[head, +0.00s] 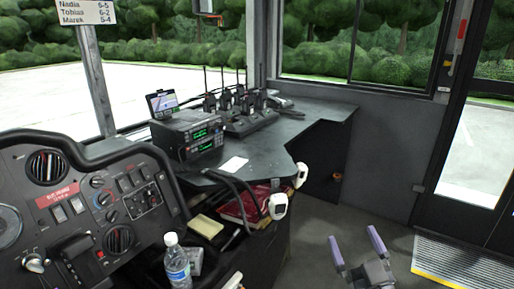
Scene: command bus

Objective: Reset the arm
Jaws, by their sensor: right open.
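My right gripper (355,241) is at the bottom right of the head view, over the grey floor. Its two purple fingers point up in the picture and stand well apart. Nothing is between them. The upper part of my right arm is out of view. My left gripper is not in view.
A dark desk (292,130) carries a radio unit (190,136), a small screen (162,103) and several handheld radios. The dashboard (95,205) fills the left. A water bottle (176,262) stands near the bottom. A door (480,140) is at right. Floor around my right gripper looks clear.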

